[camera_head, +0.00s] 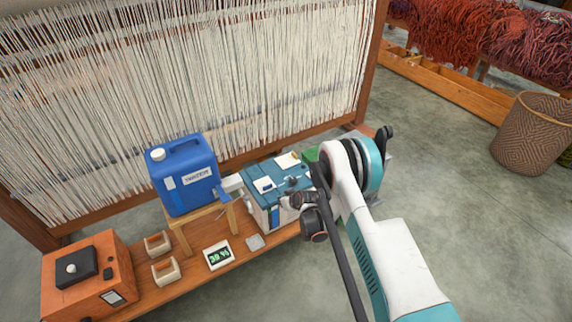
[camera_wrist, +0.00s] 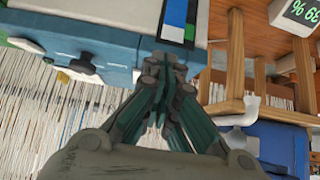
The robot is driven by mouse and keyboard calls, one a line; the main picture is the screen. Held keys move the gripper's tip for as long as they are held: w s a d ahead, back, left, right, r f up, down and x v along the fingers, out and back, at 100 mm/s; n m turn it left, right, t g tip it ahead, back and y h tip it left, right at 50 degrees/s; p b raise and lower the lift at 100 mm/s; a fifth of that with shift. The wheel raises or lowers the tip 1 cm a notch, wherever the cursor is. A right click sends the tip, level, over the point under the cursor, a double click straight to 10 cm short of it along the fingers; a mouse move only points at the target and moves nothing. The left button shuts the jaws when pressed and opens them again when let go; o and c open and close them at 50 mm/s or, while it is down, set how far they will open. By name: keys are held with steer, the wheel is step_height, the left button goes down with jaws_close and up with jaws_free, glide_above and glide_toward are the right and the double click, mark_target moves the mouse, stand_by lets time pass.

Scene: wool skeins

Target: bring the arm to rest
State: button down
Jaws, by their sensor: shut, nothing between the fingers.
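My arm reaches in from the lower right in the head view, with its white and teal links bent over the right part of the wooden bench. My gripper (camera_wrist: 163,65) shows in the wrist view with its dark fingers together and nothing between them. In the head view its end is partly hidden among the arm's links near the teal-topped box (camera_head: 260,180).
A blue canister (camera_head: 187,178) stands on a small wooden stand. An orange box (camera_head: 85,275), two small holders and a display (camera_head: 218,255) sit on the bench's left. A loom with white threads (camera_head: 200,70) rises behind. The floor right of the bench is clear up to a woven basket (camera_head: 535,135).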

steer(key=d+r+m+h, duration=0.1)
steer(key=d+r, duration=0.3)
steer(key=r, duration=1.1)
steer(key=d+r+m, duration=0.1)
steer(key=d+r, duration=0.3)
steer(key=r, duration=1)
steer(key=s+d+r+m+h, duration=0.1)
steer(key=s+d+r, duration=0.2)
steer(key=s+r, duration=0.4)
steer(key=s+d+r+m+h, duration=0.1)
steer(key=s+d+r, duration=0.35)
steer(key=r, duration=0.55)
steer(key=s+d+r+m, duration=0.1)
steer(key=s+d, duration=0.2)
steer(key=s, duration=0.7)
steer(key=s+d+r+h, duration=0.1)
steer(key=s+d+r, duration=0.1)
steer(key=s, duration=0.7)
steer(key=s+d+r+m, duration=0.1)
steer(key=s+d, duration=0.2)
steer(key=s, duration=0.7)
steer(key=shift+s+d+r+m+h, duration=0.25)
steer(key=shift+s+d+m+h, duration=0.05)
steer(key=shift+s+d, duration=0.05)
